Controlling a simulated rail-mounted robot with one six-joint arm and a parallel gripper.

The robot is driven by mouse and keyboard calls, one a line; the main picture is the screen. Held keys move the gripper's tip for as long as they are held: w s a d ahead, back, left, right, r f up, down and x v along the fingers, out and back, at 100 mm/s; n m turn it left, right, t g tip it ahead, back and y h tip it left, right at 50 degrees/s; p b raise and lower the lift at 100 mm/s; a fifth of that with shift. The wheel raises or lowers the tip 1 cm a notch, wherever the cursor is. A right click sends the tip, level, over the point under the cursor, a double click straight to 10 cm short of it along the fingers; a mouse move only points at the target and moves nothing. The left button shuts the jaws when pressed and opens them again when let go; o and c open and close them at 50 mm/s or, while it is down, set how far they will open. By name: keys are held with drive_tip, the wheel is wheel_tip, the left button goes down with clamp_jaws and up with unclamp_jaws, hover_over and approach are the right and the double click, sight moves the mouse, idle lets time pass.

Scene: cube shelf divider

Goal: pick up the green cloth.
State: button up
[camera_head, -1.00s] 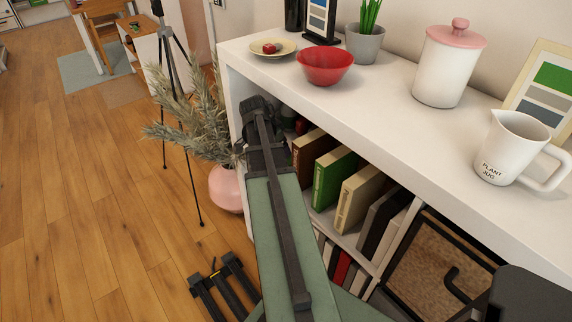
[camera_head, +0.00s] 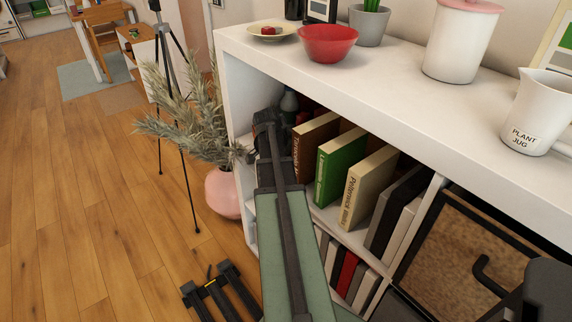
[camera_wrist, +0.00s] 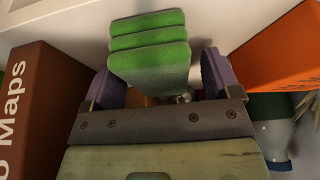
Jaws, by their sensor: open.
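The green cloth (camera_wrist: 150,52) shows in the wrist view as a folded stack of several thick layers. It stands ahead of my gripper (camera_wrist: 160,80), in line with the gap between the two purple-grey fingers. The fingers are apart, one on each side of the cloth's lower part; I cannot tell whether either touches it. In the head view my gripper end (camera_head: 268,122) is at the left opening of the shelf, left of the books. The fingers and the cloth cannot be made out there.
In the wrist view a brown book (camera_wrist: 40,110) is close on the left and an orange object (camera_wrist: 280,55) on the right. The white shelf top (camera_head: 400,75) holds a red bowl (camera_head: 328,43) and a white jug (camera_head: 540,112).

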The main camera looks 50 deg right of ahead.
drive_tip(key=shift+f, duration=0.15)
drive_tip(key=shift+c, duration=0.3)
drive_tip(key=c, duration=1)
wheel_tip(320, 180, up, 8)
drive_tip(key=p, duration=0.7)
drive_tip(key=shift+w+a, duration=0.15)
drive_tip(key=w+a, duration=0.3)
drive_tip(key=w, duration=0.2)
drive_tip(key=w+a, duration=0.4)
drive_tip(key=w, duration=0.1)
drive_tip(key=w+a, duration=0.4)
drive_tip(key=w, duration=0.2)
drive_tip(key=shift+w+f, duration=0.1)
drive_tip(key=shift+f, duration=0.2)
